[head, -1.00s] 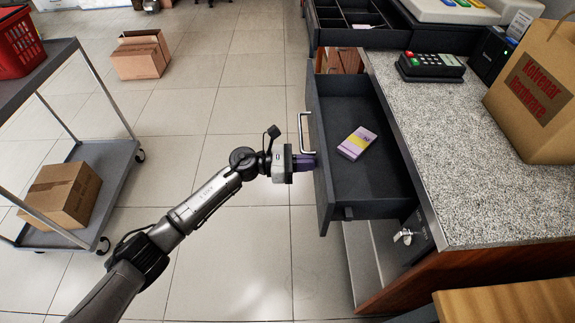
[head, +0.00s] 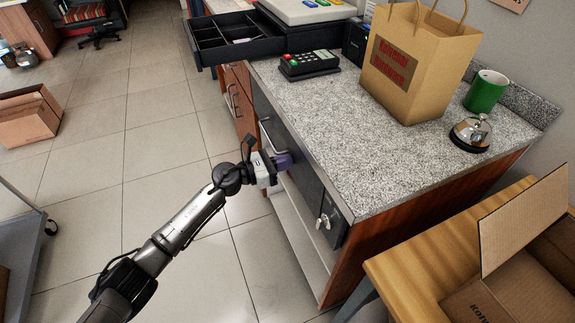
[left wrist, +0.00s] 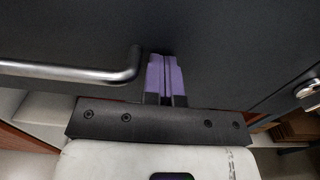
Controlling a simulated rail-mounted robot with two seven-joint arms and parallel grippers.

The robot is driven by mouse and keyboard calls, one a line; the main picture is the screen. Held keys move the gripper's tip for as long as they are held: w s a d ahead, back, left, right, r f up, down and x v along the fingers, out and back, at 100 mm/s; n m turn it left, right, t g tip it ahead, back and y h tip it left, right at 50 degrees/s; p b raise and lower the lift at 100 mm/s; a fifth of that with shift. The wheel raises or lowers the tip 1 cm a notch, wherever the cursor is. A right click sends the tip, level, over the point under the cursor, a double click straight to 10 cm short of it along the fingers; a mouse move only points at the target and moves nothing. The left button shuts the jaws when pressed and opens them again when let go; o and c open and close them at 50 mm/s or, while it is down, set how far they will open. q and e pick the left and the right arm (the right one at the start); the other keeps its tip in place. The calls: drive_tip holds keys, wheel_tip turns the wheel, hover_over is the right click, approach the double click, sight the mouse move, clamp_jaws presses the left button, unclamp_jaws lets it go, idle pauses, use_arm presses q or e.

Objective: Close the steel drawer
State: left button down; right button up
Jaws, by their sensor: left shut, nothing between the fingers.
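The steel drawer (head: 287,143) is a dark grey front with a silver bar handle under the granite counter. In the head view its front looks about flush with the counter's side and its inside is hidden. My left gripper (head: 288,161) is shut and empty, its purple fingertips at the drawer front beside the handle. In the left wrist view the purple fingers (left wrist: 165,78) are together against or very near the dark drawer front (left wrist: 225,45), just right of the handle's end (left wrist: 130,68). My right gripper is not in view.
A lock with a key (head: 323,221) is on the panel near the drawer. On the counter (head: 340,130) stand a card terminal (head: 309,65), a paper bag (head: 410,65), a green mug (head: 486,92) and a bell (head: 470,133). An open cash drawer (head: 235,40) sticks out behind.

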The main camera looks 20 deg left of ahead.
use_arm(q)
drive_tip(key=shift+f, duration=0.1)
idle(0.4)
drive_tip(key=p+v, duration=0.2)
drive_tip(key=v, duration=1.2)
